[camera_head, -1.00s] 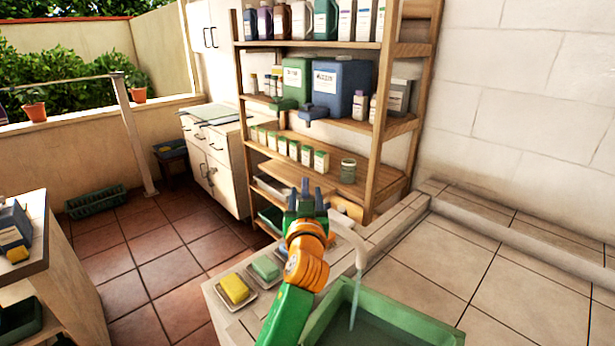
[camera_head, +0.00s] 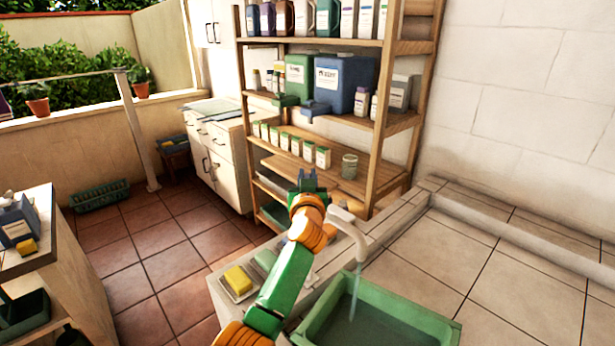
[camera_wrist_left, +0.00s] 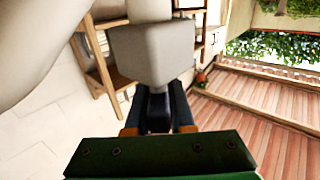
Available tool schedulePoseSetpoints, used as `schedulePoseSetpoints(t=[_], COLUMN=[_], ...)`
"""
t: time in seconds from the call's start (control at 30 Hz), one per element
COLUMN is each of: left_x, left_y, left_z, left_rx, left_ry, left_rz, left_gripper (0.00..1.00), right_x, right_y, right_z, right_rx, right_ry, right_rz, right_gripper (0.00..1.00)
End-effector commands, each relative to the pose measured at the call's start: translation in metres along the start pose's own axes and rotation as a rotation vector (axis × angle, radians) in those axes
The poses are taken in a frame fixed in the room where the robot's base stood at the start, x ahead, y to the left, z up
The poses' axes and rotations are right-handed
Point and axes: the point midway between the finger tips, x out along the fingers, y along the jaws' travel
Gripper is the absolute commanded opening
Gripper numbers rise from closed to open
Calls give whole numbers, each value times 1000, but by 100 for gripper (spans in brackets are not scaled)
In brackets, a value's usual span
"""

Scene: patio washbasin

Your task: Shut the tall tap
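The pale tall tap (camera_head: 347,229) stands at the edge of the counter, with its curved spout over a green basin (camera_head: 430,325). A thin stream of water falls from the spout into the basin. My left gripper (camera_head: 308,180) is just to the left of and beyond the tap, pointing away; its arm hides the tap's lower part. In the left wrist view, its dark fingers (camera_wrist_left: 160,108) are close together, below a pale grey block (camera_wrist_left: 152,55) that looks like the tap's top part. I cannot tell whether they touch. My right gripper is out of view.
A yellow soap (camera_head: 238,279) and a partly hidden green soap (camera_head: 266,259) lie on dishes left of my arm. A wooden shelf (camera_head: 372,150) with bottles and jars stands behind. The tiled counter (camera_head: 450,245) right of the tap is clear.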

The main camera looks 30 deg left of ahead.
Motion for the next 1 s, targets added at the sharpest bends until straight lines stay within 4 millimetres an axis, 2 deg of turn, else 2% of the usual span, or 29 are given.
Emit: schedulePoseSetpoints(t=[0.03,0.07,0.27,0.43,0.57,0.8,1.0], left_x=[0,0,0,0,0,-1,-2], left_y=[0,0,0,0,2,5,10], left_z=[0,0,0,-2,-5,-8,-3], left_rx=[0,0,0,1,2,7,13], left_ry=[0,0,-1,-2,-3,-4,-1], left_rz=[0,0,1,29,88,274,449], left_gripper=[5,0,0,0,0,0,0], right_x=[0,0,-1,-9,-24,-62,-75], right_y=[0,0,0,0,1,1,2], right_z=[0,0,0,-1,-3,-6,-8], right_rx=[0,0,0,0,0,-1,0], right_ry=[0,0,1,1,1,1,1], right_rz=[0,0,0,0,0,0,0], right_gripper=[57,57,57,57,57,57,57])
